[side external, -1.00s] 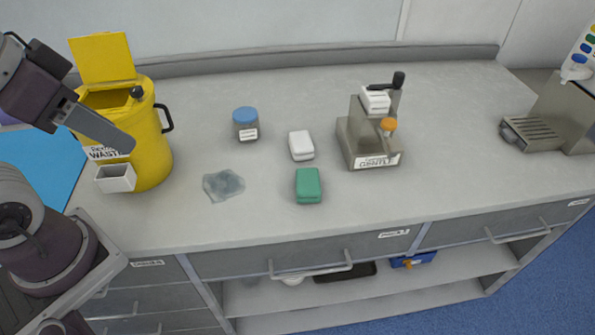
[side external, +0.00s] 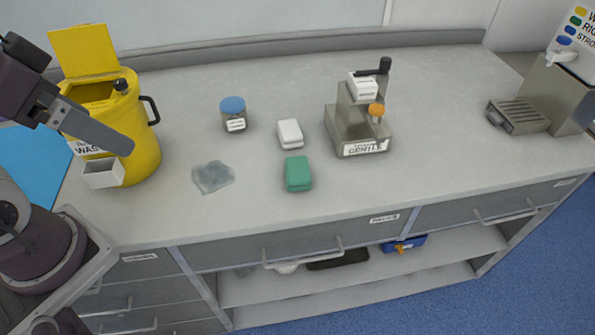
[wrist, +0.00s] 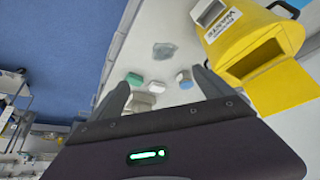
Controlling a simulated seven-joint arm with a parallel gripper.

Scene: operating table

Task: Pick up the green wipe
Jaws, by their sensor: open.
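The green wipe (side external: 298,173) is a small green block lying on the grey counter, near its front edge. A white block (side external: 290,133) lies just behind it. In the wrist view the green wipe (wrist: 134,79) shows small and far off, close to the left finger.
The yellow waste bin (side external: 140,140) stands open at the left. A blue-lidded jar (side external: 233,116) and a crumpled translucent sheet (side external: 212,177) lie left of the wipe. A metal device with a lever (side external: 355,130) stands to the right. Bare counter (side external: 420,140) lies farther right.

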